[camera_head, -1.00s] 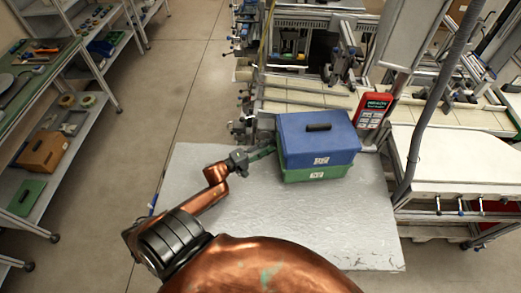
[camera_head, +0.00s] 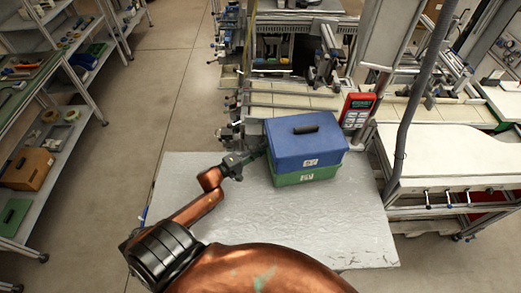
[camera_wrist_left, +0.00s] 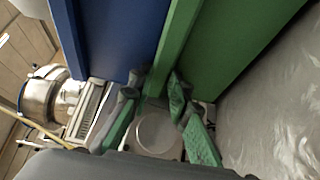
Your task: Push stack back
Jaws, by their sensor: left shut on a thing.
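The stack is a blue box (camera_head: 305,145), with a dark handle on its lid, on top of a green box (camera_head: 312,176). It stands toward the back of the grey tabletop (camera_head: 300,225). My left gripper (camera_head: 256,155) is at the stack's left side. In the left wrist view, the blue box (camera_wrist_left: 110,35) is at left and the green box (camera_wrist_left: 225,45) at right. The fingers of the left gripper (camera_wrist_left: 158,85) close around the green box's edge. Their exact contact is partly hidden. My right gripper is not in view.
A workbench frame with clamps and a red device (camera_head: 357,110) stands behind the stack. A white-topped table (camera_head: 455,155) is at right. Shelves with an orange-brown box (camera_head: 27,168) stand at far left. The tabletop's front is clear apart from my arm.

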